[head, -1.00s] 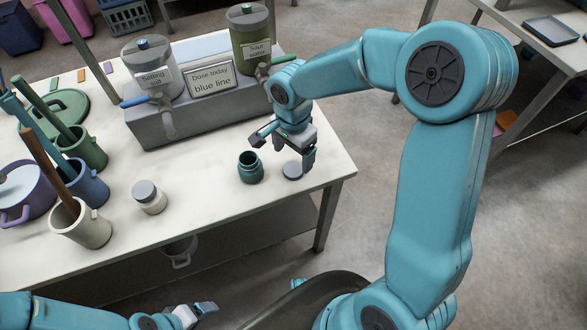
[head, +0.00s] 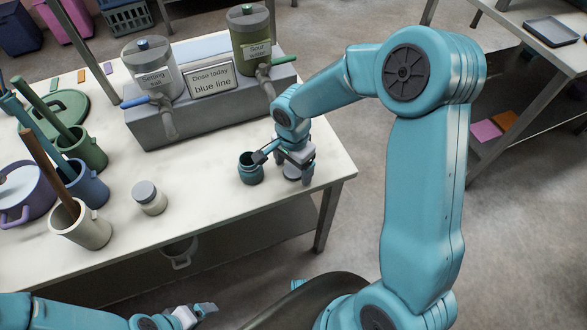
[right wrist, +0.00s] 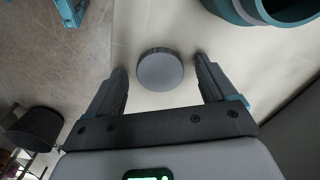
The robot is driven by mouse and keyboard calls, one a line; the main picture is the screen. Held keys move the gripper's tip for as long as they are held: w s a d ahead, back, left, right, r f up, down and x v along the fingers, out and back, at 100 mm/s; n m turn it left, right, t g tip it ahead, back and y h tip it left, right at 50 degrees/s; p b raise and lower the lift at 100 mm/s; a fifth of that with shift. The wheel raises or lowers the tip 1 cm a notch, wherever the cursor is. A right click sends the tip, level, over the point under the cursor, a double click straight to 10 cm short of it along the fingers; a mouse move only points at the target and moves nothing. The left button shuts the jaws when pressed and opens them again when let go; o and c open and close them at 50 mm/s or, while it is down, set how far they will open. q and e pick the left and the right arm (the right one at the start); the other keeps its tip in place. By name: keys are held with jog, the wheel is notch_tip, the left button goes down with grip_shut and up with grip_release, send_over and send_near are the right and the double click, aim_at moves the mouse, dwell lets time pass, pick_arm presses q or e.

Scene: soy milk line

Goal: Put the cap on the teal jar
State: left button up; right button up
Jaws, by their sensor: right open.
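The teal jar (head: 250,170) stands upright and uncapped on the white table, its dark mouth facing up. The grey round cap (right wrist: 160,70) lies flat on the table, to the right of the jar in the head view. There it is partly hidden behind my right gripper (head: 283,168). In the right wrist view my right gripper (right wrist: 160,85) is open, with its two fingers apart on either side of the cap and not visibly touching it. The jar's rim (right wrist: 260,12) shows at the top right there. My left gripper (head: 197,313) is empty at the bottom, away from the table.
A white jar with a grey lid (head: 149,197) stands left of the teal jar. A grey block (head: 215,108) with two dispensers and a "Dose today blue line" sign (head: 211,80) is behind. Cups with tools (head: 85,225) crowd the left. The table's right edge is close to the cap.

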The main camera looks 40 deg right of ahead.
aim_at(293, 170)
jog(key=c, duration=1.1)
pick_arm(q)
notch_tip(293, 170, up, 2)
jog(key=shift+p, duration=1.05)
pick_arm(e)
notch_tip(293, 170, up, 20)
jog(key=shift+r, duration=0.1)
pick_arm(q)
jog(key=shift+o, duration=0.4)
